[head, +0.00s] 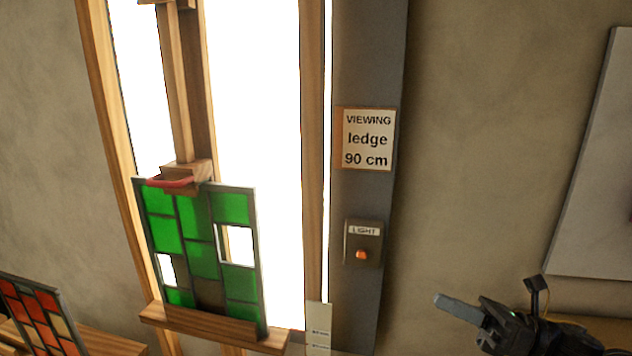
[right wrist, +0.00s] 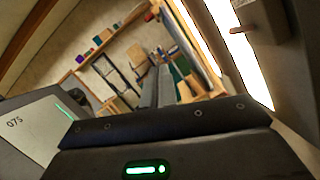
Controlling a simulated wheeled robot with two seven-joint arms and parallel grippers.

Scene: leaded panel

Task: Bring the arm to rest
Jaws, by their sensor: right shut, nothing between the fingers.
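My right gripper (head: 438,299) is in the lower right of the head view, its fingers shut with nothing between them. It points left toward the grey post and touches nothing that I can see. In the right wrist view its fingers (right wrist: 155,85) stand together, pointing away into the room. My left gripper is not in view. A leaded panel of green panes (head: 203,258) stands on a wooden ledge (head: 215,327) in front of the bright light panel (head: 255,90). Two of its openings show white. A wooden clamp with a red strip touches its top edge.
A grey post (head: 368,60) carries a "VIEWING ledge 90 cm" sign (head: 367,139) and a LIGHT box with an orange button (head: 361,254). A red leaded panel (head: 38,318) leans at lower left. A pale board (head: 597,170) hangs at right. Bare wall lies between post and board.

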